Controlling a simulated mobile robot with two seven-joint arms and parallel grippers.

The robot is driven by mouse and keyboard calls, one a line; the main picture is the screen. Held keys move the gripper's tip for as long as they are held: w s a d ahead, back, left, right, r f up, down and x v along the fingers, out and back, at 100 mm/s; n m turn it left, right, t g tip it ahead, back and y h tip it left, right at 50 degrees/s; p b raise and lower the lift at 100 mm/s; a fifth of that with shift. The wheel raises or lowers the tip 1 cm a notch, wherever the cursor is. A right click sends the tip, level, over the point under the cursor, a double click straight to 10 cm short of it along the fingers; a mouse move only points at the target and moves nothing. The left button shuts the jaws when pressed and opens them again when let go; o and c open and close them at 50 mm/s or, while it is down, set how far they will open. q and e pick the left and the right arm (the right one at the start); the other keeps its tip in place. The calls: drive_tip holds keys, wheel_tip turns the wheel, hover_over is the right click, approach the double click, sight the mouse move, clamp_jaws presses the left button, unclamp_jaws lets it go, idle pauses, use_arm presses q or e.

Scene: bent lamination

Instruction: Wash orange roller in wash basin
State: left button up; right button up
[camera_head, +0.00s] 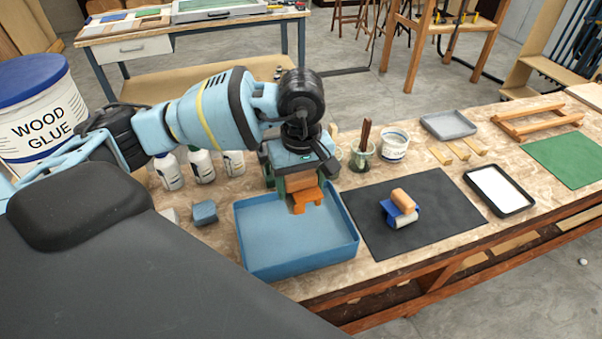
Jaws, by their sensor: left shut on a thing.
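My left gripper (300,186) is shut on an orange roller (308,198). It holds the roller over the back right part of the blue wash basin (262,262). The basin is a shallow rectangular tray on the workbench. Its inside looks light blue; I cannot tell how deep any water is. The roller's lower end hangs at about the level of the basin rim, and I cannot tell whether it touches the bottom. The gripper hides the upper part of the roller. My right gripper is not in view.
A black mat (425,220) right of the basin bears a blue and tan roller-like item (401,207). White bottles (201,166), a blue block (204,212), a glass jar (361,155) and a white cup (394,145) stand near. A white-filled tray (498,191) lies further right.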

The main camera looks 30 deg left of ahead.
use_arm(q)
drive_tip(key=shift+s+d, duration=0.1)
drive_tip(key=shift+s, duration=0.05)
drive_tip(key=shift+f, duration=0.25)
drive_tip(key=shift+f+b, duration=0.75)
drive_tip(key=shift+f, duration=1.05)
drive_tip(key=shift+f+b, duration=1.55)
drive_tip(key=shift+f, duration=1.75)
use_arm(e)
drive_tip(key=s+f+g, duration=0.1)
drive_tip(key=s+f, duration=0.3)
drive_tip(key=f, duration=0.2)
use_arm(q)
drive_tip(key=shift+w+d, duration=0.3)
drive_tip(key=shift+w, duration=0.1)
drive_tip(key=shift+w+d+b, duration=0.4)
drive_tip(key=shift+w+d, duration=0.3)
drive_tip(key=shift+w, duration=0.1)
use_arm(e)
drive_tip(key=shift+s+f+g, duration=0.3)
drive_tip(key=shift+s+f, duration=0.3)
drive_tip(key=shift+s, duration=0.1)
